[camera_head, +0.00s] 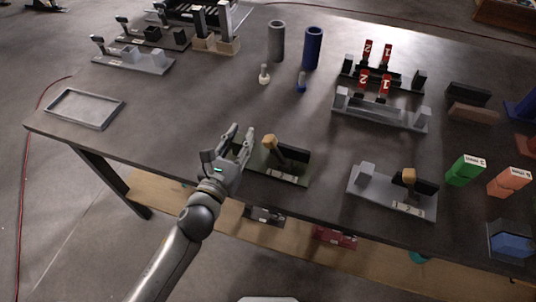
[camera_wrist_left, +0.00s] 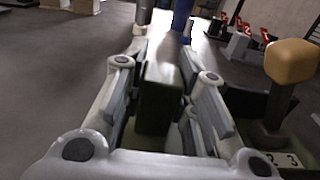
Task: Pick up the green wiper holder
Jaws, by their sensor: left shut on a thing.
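The green wiper holder (camera_head: 262,167) stands at the front edge of the dark table, with a wooden-knobbed wiper and a dark block on it. My left gripper (camera_head: 242,139) is at its left end. In the left wrist view the fingers of my left gripper (camera_wrist_left: 164,75) are on either side of the holder's upright dark green block (camera_wrist_left: 157,98) and shut on it. The wooden knob (camera_wrist_left: 292,61) and a number label show to the right in that view. The holder appears to rest on the table. My right gripper is not in view.
A grey holder (camera_head: 364,187) with a similar wooden knob stands to the right. Grey (camera_head: 277,40) and blue (camera_head: 313,47) cylinders and racks with red numbered tags stand farther back. A grey tray (camera_head: 116,108) lies at the left.

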